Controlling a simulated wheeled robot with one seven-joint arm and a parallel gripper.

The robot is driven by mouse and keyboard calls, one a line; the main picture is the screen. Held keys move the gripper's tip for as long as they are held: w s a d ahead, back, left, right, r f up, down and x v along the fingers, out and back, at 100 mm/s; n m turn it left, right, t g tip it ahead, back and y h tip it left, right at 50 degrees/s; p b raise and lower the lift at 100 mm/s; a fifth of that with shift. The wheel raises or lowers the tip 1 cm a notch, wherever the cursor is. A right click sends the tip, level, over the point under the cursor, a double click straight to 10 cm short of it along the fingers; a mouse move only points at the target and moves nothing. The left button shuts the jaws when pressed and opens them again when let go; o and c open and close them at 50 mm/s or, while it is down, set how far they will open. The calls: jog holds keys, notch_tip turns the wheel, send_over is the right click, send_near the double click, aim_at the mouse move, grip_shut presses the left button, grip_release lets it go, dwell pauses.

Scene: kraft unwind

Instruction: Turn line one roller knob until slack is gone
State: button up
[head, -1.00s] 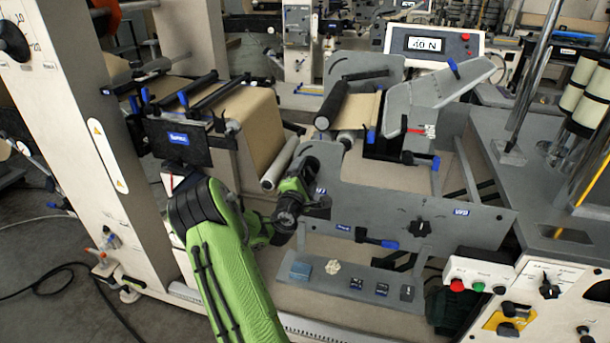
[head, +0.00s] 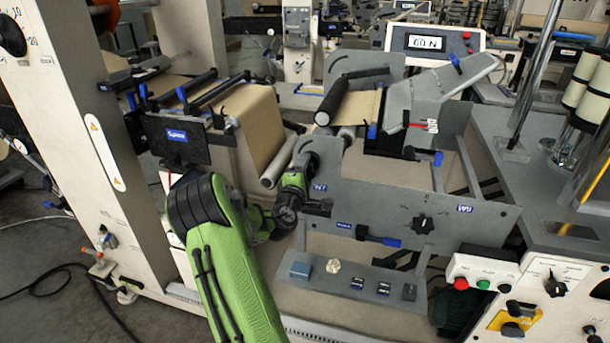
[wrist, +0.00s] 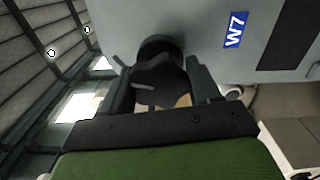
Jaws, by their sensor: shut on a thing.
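My gripper (head: 318,207) is at the left end of the grey side panel (head: 385,196), below its rounded corner. In the wrist view my gripper (wrist: 160,84) is shut on a black knob (wrist: 158,72), with one finger on each side. A blue W7 label (wrist: 235,30) is on the panel beside it. In the head view my gripper hides the knob. The brown paper web (head: 262,125) hangs over the left rollers, and more paper (head: 360,115) shows near the black roller (head: 332,98). The tension display (head: 425,43) appears to read 60 N.
A second black knob (head: 422,223) is on the same panel to the right. A shelf (head: 345,282) below holds several small blocks. A control box (head: 482,272) with red and green buttons is at the right. A white column (head: 90,150) stands left of my arm.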

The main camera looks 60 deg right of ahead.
jog(key=shift+f+m, duration=0.1)
jog(key=shift+m, duration=0.2)
jog(key=shift+m+b, duration=1)
jog(key=shift+b, duration=0.2)
jog(key=shift+m+b, duration=1.8)
jog(key=shift+b, duration=0.15)
jog(key=o, duration=1)
